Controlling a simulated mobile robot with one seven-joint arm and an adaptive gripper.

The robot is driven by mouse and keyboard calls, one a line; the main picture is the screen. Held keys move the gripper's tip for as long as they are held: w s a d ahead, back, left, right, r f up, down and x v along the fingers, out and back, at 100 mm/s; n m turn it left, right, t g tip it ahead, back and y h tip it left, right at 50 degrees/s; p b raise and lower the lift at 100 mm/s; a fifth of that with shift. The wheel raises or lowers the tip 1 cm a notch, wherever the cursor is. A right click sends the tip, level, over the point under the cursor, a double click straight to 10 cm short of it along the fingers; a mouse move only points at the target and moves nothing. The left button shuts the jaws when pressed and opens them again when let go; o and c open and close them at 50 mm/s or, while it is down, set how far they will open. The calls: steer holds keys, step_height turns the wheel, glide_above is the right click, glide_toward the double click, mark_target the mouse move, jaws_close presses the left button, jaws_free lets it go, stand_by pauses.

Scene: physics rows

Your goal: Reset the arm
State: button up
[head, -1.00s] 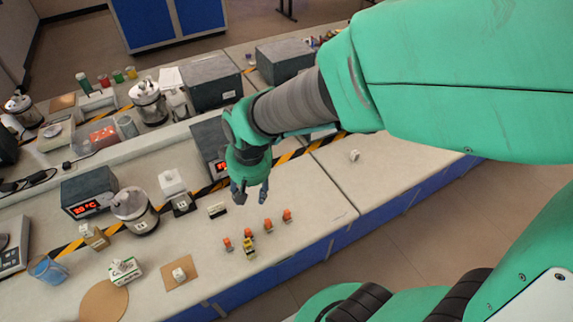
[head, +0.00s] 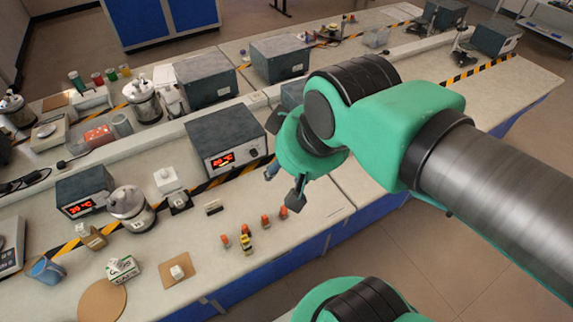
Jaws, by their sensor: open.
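My gripper (head: 284,184) hangs above the bench, right of the middle of the head view, with its two dark fingers spread and nothing between them. My green and grey arm reaches in from the right, folded, and hides part of the bench behind it. Several small orange-topped items (head: 265,221) and a yellow one (head: 246,244) stand on the bench below and left of the gripper, apart from it.
A large grey box with a red display (head: 225,143) stands just left of the gripper. A silver vessel (head: 129,209), a small carton (head: 121,269), a brown square pad (head: 165,277) and a blue cup (head: 47,271) are further left. Bare bench lies right of the orange-topped items.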

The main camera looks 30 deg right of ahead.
stand_by(0.3)
step_height(320, 180, down, 8)
steer(key=b, duration=0.8)
steer(key=shift+r, duration=0.1)
stand_by(0.9)
